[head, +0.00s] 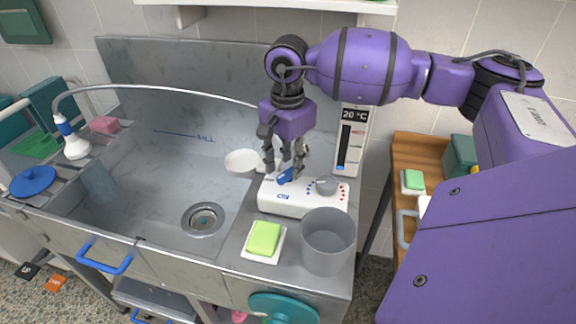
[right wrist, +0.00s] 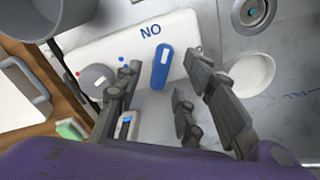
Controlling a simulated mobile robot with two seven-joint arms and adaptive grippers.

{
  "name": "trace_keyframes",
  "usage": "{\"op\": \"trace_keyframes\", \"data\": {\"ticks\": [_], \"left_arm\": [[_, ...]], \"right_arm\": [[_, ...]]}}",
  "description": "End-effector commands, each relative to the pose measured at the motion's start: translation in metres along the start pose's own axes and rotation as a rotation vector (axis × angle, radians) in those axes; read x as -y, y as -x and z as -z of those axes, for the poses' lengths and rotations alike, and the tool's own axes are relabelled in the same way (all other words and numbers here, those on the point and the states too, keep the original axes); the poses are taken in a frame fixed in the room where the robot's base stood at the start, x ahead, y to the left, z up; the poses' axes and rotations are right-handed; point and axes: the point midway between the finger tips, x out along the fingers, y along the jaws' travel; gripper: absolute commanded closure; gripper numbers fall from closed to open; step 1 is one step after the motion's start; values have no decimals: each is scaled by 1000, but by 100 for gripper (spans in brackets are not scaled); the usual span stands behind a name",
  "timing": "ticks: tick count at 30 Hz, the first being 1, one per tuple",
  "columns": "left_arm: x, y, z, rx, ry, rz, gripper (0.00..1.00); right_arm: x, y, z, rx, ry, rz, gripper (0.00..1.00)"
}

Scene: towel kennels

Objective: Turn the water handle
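A white control box (head: 300,203) at the sink's right edge carries a blue handle (head: 286,177) and a round grey knob (head: 326,185) with red and blue dots. In the right wrist view the blue handle (right wrist: 161,68) lies beside the word "ON", which appears upside down, and the grey knob (right wrist: 98,80) is to its left. My right gripper (head: 284,168) points down over the handle. In the wrist view its fingers (right wrist: 163,85) are apart, one on each side of the handle; contact cannot be told. My left gripper is out of view.
A panel reading 20 °C (head: 350,140) stands behind the box. A grey cup (head: 327,242) and a green sponge (head: 264,237) stand in front. The steel sink basin (head: 150,215) is mostly clear.

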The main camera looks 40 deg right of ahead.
Motion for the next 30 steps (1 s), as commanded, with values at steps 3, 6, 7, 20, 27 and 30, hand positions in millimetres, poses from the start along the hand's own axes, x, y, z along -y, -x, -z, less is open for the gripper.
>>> {"op": "trace_keyframes", "data": {"ticks": [3, 6, 7, 20, 27, 30], "left_arm": [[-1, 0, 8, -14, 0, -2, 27], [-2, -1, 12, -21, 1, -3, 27], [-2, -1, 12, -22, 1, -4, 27], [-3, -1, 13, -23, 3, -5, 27], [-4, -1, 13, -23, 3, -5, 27], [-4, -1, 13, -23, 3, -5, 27]], "right_arm": [[0, -11, -1, 2, 0, 0, 64], [0, -16, -1, 1, 0, 0, 64], [0, -17, -1, 1, 0, 1, 64], [0, -18, -1, 2, -1, 0, 92], [0, -18, -1, 2, -3, 0, 100], [0, -18, -1, 2, -14, 0, 100]]}}
